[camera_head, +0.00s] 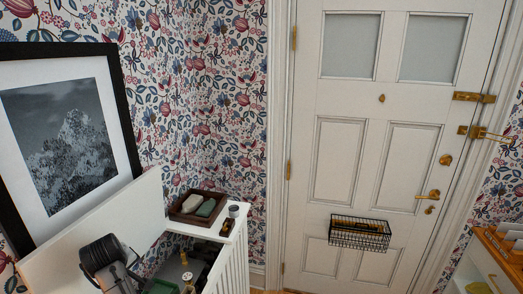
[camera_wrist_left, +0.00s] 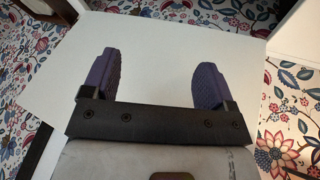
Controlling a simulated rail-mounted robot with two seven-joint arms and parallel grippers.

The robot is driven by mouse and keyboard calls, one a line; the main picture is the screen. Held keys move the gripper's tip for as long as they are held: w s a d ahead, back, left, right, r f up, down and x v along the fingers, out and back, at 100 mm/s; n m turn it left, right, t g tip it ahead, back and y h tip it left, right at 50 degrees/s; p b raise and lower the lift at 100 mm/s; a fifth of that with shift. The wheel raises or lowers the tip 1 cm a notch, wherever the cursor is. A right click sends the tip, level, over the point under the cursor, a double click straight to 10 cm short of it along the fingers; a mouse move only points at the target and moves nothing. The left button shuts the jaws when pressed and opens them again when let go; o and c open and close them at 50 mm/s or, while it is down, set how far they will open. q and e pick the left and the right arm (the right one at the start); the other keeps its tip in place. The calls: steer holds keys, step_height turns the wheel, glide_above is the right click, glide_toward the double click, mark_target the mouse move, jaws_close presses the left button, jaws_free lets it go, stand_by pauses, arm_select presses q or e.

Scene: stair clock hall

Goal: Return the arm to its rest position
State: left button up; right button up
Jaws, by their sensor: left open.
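My left gripper (camera_wrist_left: 155,62) is open in the left wrist view. Its two purple finger pads stand wide apart with nothing between them. A plain white panel (camera_wrist_left: 150,50) fills the view beyond the fingers. In the head view, a dark part of my left arm shows at the lower left, in front of the raised white panel (camera_head: 135,215) of a white cabinet (camera_head: 232,262). The fingers cannot be made out there. My right gripper is in neither view.
A brown tray (camera_head: 179,217) with two rounded items and a small jar (camera_head: 234,211) stand on the cabinet ledge. Several small items sit inside the open cabinet. A framed picture (camera_head: 65,145) is behind the panel. A wire basket (camera_head: 360,233) hangs on the white door (camera_head: 335,100).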

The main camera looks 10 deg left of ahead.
arm_select(q)
steer(key=d+r+m+t+y, duration=0.1)
steer(key=d+r+m+t, duration=0.45)
steer(key=r, duration=0.45)
steer(key=s+d+f+m+t+h, duration=0.1)
steer(key=s+d+f+m+h, duration=0.2)
steer(key=d, duration=0.4)
steer(key=s+d+f+m+t, duration=0.1)
steer(key=s+d+f+m, duration=0.25)
steer(key=d, duration=0.35)
steer(key=s+d+f+m+g+h, duration=0.1)
steer(key=s+d+f+m+g, duration=0.1)
steer(key=s+d+f, duration=0.3)
steer(key=s+d+f+m+g+h, duration=0.1)
steer(key=s+d+f+m+g, duration=0.15)
steer(key=s+f, duration=0.55)
steer(key=s+d+f+g, duration=0.1)
steer(key=s+f+g, duration=0.3)
steer(key=s+f, duration=0.9)
step_height(320, 180, up, 26)
steer(key=s+p, duration=0.1)
steer(key=p, duration=2.2)
steer(key=shift+s+d+p, duration=0.15)
steer(key=shift+p, duration=0.15)
